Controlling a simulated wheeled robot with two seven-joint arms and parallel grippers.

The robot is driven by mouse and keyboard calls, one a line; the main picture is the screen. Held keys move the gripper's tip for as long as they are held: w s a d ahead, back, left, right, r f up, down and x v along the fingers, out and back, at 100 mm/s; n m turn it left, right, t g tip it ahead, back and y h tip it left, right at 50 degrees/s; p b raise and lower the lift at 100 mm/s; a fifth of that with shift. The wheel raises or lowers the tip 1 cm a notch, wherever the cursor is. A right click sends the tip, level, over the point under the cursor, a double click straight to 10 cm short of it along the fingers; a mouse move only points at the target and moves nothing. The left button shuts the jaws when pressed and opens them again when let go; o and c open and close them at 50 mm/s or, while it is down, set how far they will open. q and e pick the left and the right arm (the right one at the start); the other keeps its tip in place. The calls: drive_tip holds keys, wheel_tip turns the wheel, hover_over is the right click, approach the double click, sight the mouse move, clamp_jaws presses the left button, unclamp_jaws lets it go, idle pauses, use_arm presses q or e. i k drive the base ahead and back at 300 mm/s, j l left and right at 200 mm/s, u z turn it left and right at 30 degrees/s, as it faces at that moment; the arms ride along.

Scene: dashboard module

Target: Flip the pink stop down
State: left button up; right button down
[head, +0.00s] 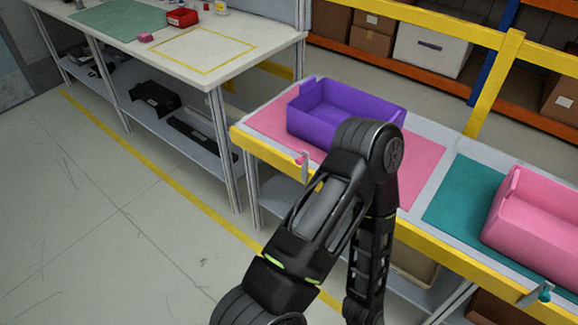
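The pink stop (303,161) is a small pink-tipped piece with a short pale bar. It sits at the yellow front edge of the right-hand table, beside the pink mat (425,165). The bar appears to stand roughly upright; its exact angle is hard to tell at this size. One of my black arms rises from the bottom of the head view, bends in front of the table and runs down again just right of the pink stop. Its gripper is out of the picture. My other gripper is not in view either.
A purple bin (305,125) stands on the pink mat. A pink bin (535,235) stands on a teal mat (455,200), with a teal stop (544,294) at the edge. A workbench (275,43) stands left. The floor (110,215) at left is clear.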

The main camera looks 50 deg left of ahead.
sight(302, 161)
drive_tip(key=u, duration=1.75)
